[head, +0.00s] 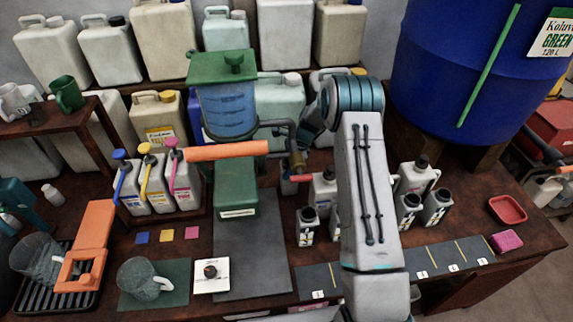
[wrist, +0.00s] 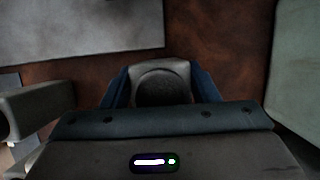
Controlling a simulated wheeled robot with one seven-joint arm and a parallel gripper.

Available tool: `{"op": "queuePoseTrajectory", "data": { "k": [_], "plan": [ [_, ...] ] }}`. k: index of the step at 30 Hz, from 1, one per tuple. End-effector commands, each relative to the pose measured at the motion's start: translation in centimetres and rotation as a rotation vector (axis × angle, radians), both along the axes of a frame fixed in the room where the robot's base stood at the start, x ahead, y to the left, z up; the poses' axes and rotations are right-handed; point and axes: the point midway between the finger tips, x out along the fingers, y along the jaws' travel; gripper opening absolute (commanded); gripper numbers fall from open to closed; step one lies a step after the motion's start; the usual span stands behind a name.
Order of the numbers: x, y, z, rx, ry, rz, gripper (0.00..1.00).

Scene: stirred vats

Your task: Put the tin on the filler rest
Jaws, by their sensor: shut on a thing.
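In the wrist view my gripper (wrist: 160,98) is shut on a grey tin with a black round cap (wrist: 162,86), a dark blue finger on each side. In the head view my arm hides the gripper, and I cannot tell for certain where the held tin is. Similar pale tins with dark caps stand left of my arm, one in front (head: 306,227), and others (head: 437,206) stand to its right. The green filler (head: 236,190) with its blue tank stands left of my arm, its pipe reaching right. I cannot clearly pick out the filler rest.
A dark slab (head: 250,255) lies before the filler. A glass jug (head: 140,280) stands on a green mat, left of a white dial plate (head: 211,275). Colour-capped bottles (head: 158,180) stand behind. Numbered strips (head: 450,255), a red tray (head: 507,209) and a pink sponge (head: 507,241) lie right.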

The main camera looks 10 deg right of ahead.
Motion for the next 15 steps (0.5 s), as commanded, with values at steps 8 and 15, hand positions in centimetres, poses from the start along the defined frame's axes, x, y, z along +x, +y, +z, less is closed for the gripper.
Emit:
{"op": "queuePoseTrajectory", "data": {
  "k": [8, 15],
  "plan": [
    [0.02, -0.02, -0.28, 0.000, 0.000, 0.000, 0.60],
    [0.01, -0.02, -0.20, 0.000, 0.000, 0.000, 0.76]
  ]
}}
